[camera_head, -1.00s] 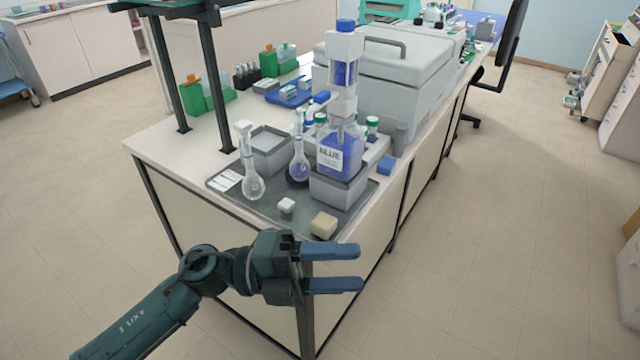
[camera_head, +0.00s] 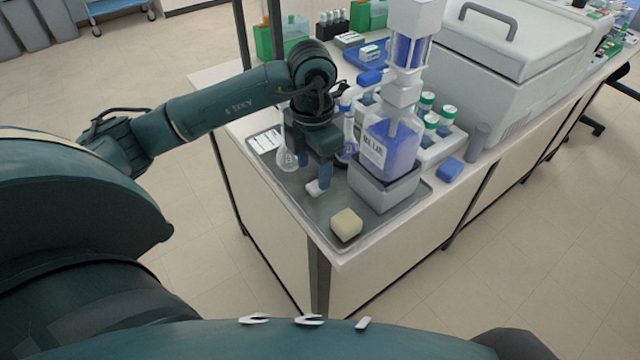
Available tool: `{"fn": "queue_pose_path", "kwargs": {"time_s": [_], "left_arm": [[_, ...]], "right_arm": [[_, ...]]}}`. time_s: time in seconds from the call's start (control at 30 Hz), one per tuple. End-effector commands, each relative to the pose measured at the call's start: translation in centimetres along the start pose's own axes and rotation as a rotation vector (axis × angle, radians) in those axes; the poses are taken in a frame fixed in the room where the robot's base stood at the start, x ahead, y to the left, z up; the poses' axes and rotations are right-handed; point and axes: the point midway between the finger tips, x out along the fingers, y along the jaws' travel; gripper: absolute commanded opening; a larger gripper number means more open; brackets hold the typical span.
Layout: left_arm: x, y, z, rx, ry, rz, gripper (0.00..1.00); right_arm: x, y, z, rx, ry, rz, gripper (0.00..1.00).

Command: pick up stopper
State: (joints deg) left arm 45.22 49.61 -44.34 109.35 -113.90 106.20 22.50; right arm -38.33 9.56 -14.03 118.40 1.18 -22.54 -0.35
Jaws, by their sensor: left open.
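The small white stopper (camera_head: 313,189) lies on the grey tray (camera_head: 378,232) near its front left. One finger partly covers the stopper. I cannot tell whether the fingers touch it. A clear flask (camera_head: 287,158) stands left of the gripper, partly hidden by it. Another flask with blue liquid (camera_head: 348,142) is behind the gripper, also partly hidden. My right gripper is out of view.
A blue dispenser bottle (camera_head: 392,148) stands on a grey block (camera_head: 384,190) right of the gripper. A cream block (camera_head: 346,224) sits at the tray's front. A blue item (camera_head: 450,169) and a large grey machine (camera_head: 510,75) are to the right.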

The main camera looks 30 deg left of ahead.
Motion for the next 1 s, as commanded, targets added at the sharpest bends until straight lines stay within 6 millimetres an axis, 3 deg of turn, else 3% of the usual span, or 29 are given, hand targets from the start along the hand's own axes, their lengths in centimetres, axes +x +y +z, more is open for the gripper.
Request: {"fn": "queue_pose_path", "kwargs": {"time_s": [0.3, 0.63, 1.0], "left_arm": [[4.4, 0.2, -0.2, 0.001, 0.003, -0.004, 0.53], [5.1, 0.2, -0.1, 0.002, -0.002, -0.003, 0.52], [5.0, 0.2, -0.1, 0.002, -0.002, -0.004, 0.22]], "right_arm": [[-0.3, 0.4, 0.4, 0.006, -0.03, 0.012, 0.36], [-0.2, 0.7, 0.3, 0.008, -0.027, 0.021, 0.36], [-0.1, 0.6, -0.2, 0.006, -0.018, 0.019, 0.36]]}}
